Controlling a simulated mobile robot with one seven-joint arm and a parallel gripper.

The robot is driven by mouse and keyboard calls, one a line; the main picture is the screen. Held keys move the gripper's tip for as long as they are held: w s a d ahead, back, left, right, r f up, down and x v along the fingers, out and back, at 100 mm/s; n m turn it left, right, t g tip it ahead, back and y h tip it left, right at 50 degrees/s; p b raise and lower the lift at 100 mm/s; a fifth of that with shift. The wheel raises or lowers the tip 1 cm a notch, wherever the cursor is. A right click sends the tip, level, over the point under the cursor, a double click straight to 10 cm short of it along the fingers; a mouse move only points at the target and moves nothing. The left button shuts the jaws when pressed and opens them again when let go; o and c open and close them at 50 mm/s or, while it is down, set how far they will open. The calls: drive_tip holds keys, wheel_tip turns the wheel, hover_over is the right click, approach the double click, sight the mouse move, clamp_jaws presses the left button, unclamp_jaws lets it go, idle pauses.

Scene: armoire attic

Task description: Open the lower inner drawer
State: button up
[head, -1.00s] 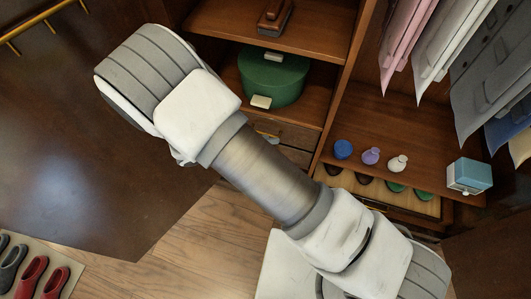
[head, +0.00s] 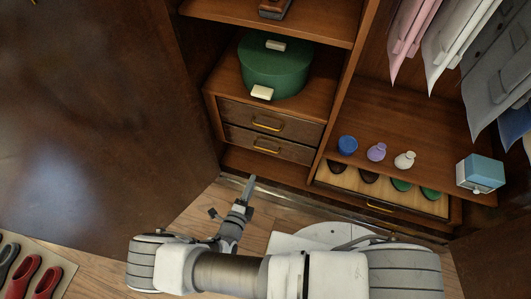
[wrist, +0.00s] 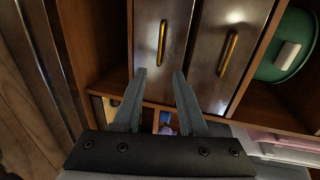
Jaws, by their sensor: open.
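The lower inner drawer (head: 262,146) is dark brown with a brass bar handle (head: 266,146) and looks shut, below the upper inner drawer (head: 268,120), also shut. The wrist view is turned: the lower drawer (wrist: 151,30) is the left panel, with its upright-looking handle (wrist: 162,42), and the upper drawer (wrist: 222,60) is to its right. My gripper (head: 247,184) is in front of and below the drawers in the head view. In the wrist view my gripper (wrist: 160,73) has its fingers apart and empty, pointing toward the lower drawer, apart from its handle.
A green round box (head: 275,70) stands above the drawers. At right, a shoe tray (head: 380,188) with several shoes sits under a shelf (head: 400,115) carrying small bottles and a blue-white box (head: 481,174). A dark armoire door (head: 100,110) stands at left. Clothes hang at upper right.

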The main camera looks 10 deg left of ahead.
drive_tip(key=b+x, duration=0.2)
drive_tip(key=x, duration=1.3)
drive_tip(key=shift+w+d+b, duration=0.2)
drive_tip(key=shift+w+b, duration=0.05)
drive_tip(key=shift+b, duration=0.05)
drive_tip(key=shift+f, duration=0.1)
clamp_jaws()
idle(0.5)
